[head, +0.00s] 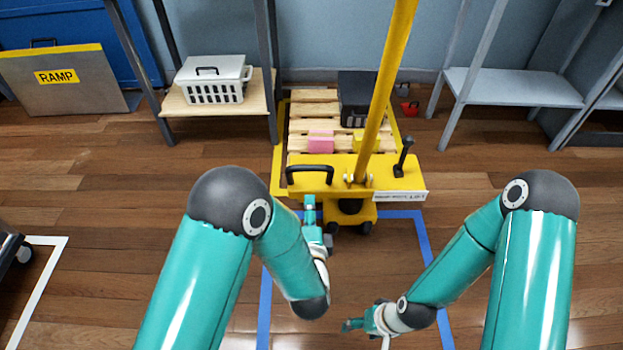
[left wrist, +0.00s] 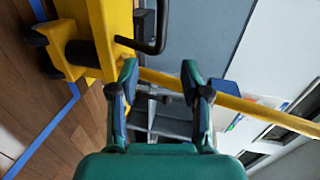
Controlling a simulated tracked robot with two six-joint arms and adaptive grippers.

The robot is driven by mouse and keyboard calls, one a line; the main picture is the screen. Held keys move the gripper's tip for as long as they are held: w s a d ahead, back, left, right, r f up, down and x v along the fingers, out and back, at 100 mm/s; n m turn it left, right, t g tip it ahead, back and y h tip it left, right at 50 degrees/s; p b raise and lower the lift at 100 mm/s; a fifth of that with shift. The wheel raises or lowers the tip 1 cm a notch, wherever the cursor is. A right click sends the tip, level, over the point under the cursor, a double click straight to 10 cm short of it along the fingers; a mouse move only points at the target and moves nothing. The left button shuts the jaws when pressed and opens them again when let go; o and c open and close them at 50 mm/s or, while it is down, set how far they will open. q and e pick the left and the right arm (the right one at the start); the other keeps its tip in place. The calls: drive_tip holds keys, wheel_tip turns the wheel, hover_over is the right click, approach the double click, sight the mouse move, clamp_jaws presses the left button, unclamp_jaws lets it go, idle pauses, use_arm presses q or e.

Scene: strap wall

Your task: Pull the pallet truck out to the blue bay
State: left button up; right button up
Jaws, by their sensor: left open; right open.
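The yellow pallet truck (head: 350,176) stands at the wall end of the blue-taped bay (head: 427,250), with a yellow tiller pole (head: 388,82) rising from it. A black handle (head: 310,171) sits on its left front and a black lever (head: 403,155) on its right. A wooden pallet (head: 313,111) lies behind the front. My left gripper (head: 309,203) is open just below the black handle and apart from it. In the left wrist view the handle (left wrist: 160,30) is beyond the open fingers (left wrist: 160,75). My right gripper (head: 352,325) is open and empty, low over the bay floor.
The pallet carries a black box (head: 355,97) and a pink block (head: 320,141). A shelf with a white crate (head: 213,80) stands to the left, and a grey shelf (head: 515,87) to the right. A ramp board (head: 65,78) leans at far left. The bay floor is clear.

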sight(310, 171)
use_arm(q)
drive_tip(key=b+x, duration=0.4)
drive_tip(key=x, duration=1.2)
drive_tip(key=shift+w, duration=0.3)
clamp_jaws()
